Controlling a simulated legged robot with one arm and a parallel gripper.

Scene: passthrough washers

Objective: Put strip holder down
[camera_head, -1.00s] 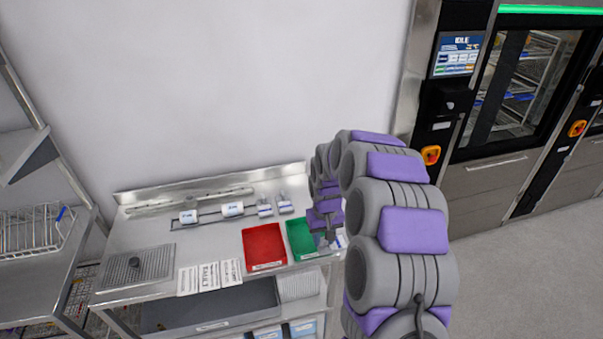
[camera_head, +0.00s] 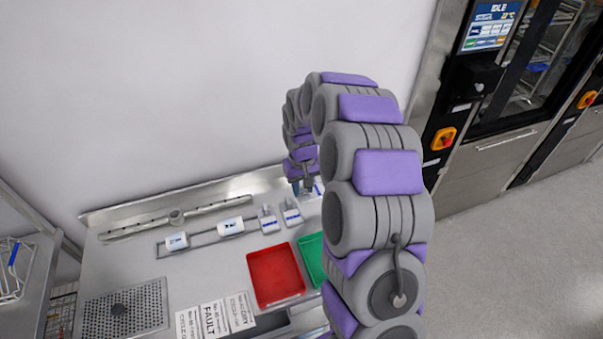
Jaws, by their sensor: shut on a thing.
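My gripper (camera_head: 303,186) is at the end of my purple and grey arm, over the back right part of the steel table (camera_head: 205,266). It is shut on a small white and blue strip holder (camera_head: 318,188), which is mostly hidden by the gripper and arm. The held holder is right of two similar small white and blue holders (camera_head: 268,221) (camera_head: 291,212) standing on the table. I cannot tell whether the held one touches the table.
A red tray (camera_head: 276,275) and a green tray (camera_head: 312,256) lie in front, the green one partly behind my arm. Two white rolls (camera_head: 176,241) (camera_head: 231,227) sit on a rack at left. A perforated plate (camera_head: 125,308) and printed cards (camera_head: 215,318) lie nearer. Washers stand right.

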